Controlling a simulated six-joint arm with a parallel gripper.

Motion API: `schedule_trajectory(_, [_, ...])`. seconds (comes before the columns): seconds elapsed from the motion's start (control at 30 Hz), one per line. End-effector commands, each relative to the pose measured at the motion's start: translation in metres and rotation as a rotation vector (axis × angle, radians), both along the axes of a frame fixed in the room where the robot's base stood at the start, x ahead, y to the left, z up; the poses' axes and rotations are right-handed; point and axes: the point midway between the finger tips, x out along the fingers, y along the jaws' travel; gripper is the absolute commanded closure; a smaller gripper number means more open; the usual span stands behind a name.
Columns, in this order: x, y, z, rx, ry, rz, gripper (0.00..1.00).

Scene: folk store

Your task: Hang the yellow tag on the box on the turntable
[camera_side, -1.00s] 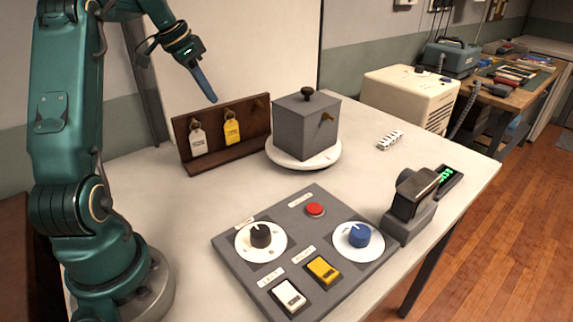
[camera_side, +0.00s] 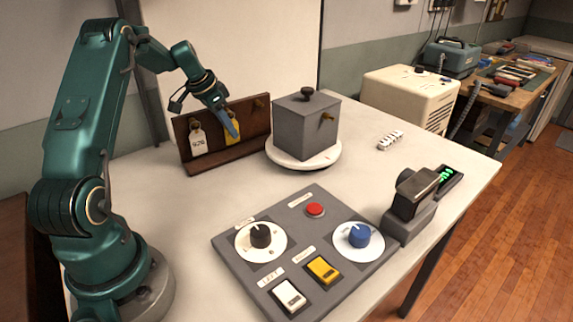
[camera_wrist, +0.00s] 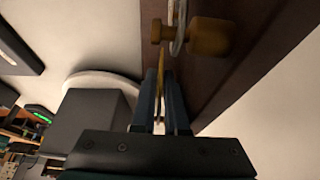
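The yellow tag (camera_side: 235,130) hangs by its ring from a peg on the brown rack (camera_side: 188,166). My gripper (camera_side: 235,133) is at this tag and partly covers it in the side view. In the wrist view the yellow tag (camera_wrist: 162,62) shows edge-on between my two fingers (camera_wrist: 162,85), which look slightly apart, with a narrow gap around it. Its ring (camera_wrist: 178,32) is still around the peg (camera_wrist: 208,36). The grey box (camera_side: 303,130), with a dark top knob and a brass peg (camera_side: 327,117) on its side, stands on the white turntable (camera_side: 300,163).
A white tag (camera_side: 198,143) hangs left of the yellow one. A control panel (camera_side: 285,225) with dials, switches and a red button lies in front. A dark scanner-like device (camera_side: 410,205) stands to its right. The table between rack and panel is clear.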

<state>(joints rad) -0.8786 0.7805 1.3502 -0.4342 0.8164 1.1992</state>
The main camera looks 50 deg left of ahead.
Motion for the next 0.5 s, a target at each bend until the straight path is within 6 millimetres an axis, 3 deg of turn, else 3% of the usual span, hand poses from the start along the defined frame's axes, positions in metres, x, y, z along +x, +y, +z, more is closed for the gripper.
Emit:
schedule_trajectory(0.2, [0.0003, 0.0, -0.0004, 0.0, 0.0, 0.0, 0.89])
schedule_trajectory(0.27, [0.0002, 0.0, -0.0003, 0.0, 0.0, 0.0, 1.0])
schedule_trajectory(0.5, [0.0002, 0.0001, 0.0002, 0.0, 0.0, 0.0, 1.0])
